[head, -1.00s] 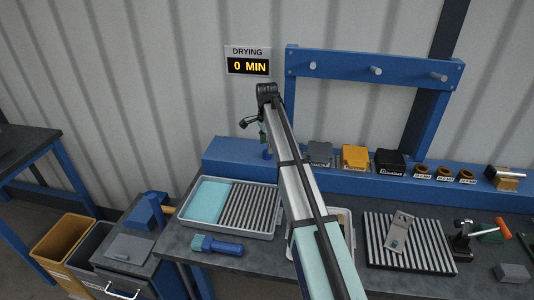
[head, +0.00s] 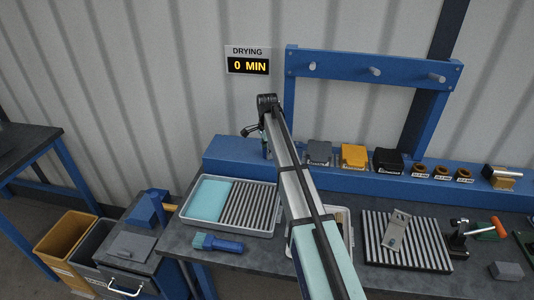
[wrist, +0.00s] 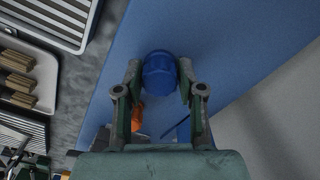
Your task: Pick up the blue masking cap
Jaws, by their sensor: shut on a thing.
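The blue masking cap (wrist: 160,72) shows in the wrist view as a rounded, faceted blue piece between my fingertips. My gripper (wrist: 159,78) is shut on it, with one finger on each side. The blue ledge (wrist: 118,75) lies behind the cap in that view; I cannot tell how far the cap is from it. In the head view my arm reaches over the bench to the left part of the blue ledge (head: 228,150). The fingers and cap are mostly hidden there by my arm.
A tray with a turquoise pad and ribbed rack (head: 275,228) stands at left, with a blue brush (head: 218,243) before it. Grey (head: 319,152), orange (head: 354,156) and black (head: 388,160) blocks and several brown rings line the ledge. A ribbed rack (head: 432,245) is at right.

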